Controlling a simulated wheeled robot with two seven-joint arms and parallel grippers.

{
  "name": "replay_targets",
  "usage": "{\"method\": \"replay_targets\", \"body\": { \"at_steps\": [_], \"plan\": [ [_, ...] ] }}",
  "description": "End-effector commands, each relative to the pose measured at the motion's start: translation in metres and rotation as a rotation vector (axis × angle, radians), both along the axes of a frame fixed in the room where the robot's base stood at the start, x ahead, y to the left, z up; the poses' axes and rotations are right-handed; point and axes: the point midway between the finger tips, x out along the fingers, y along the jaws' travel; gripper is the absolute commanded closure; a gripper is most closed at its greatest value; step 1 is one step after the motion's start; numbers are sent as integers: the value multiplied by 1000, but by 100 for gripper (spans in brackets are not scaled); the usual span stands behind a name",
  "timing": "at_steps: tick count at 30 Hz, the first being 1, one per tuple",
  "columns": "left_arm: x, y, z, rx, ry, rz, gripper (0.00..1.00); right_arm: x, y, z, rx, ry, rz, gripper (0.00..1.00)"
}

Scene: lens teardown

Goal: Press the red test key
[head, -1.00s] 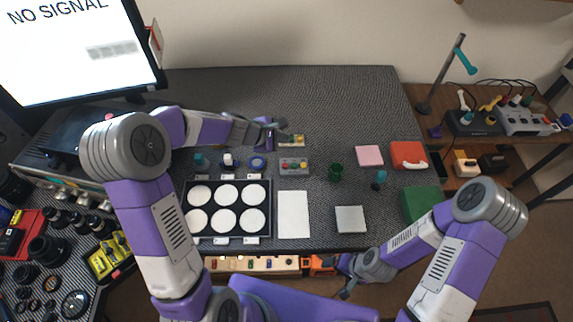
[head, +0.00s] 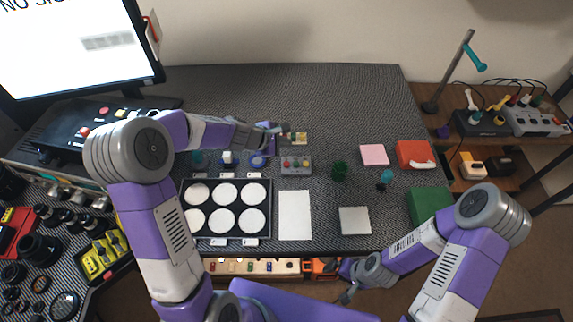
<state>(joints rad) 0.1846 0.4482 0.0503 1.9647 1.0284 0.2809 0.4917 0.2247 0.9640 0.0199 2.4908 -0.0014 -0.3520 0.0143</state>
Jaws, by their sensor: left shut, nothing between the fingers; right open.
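A small grey box (head: 296,170) with a row of coloured keys, red among them, lies on the dark mat at the middle of the table. The keys are too small to tell which one is the test key. My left gripper (head: 279,128) is shut and empty, above the mat just behind the box and beside a small yellowish part (head: 298,138). It appears apart from the keys. My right gripper (head: 348,291) is open and empty, low in front of the table's near edge.
A black tray (head: 226,208) with several white discs, a white sheet (head: 295,215) and a grey square pad (head: 355,221) lie nearer. The mat's back right is clear.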

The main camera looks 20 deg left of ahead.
Motion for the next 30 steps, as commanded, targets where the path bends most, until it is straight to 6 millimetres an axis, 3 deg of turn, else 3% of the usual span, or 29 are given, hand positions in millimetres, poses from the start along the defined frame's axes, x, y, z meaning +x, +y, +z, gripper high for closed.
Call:
{"method": "replay_targets", "body": {
  "at_steps": [15, 30],
  "plan": [
    [0, 0, -70, 0, 1, -1, 100, 0, 0, -66, 0, 0, 0, 9],
    [0, 0, -77, 0, 0, 0, 100, 0, 0, -73, 0, 0, 0, 9]
  ]
}}
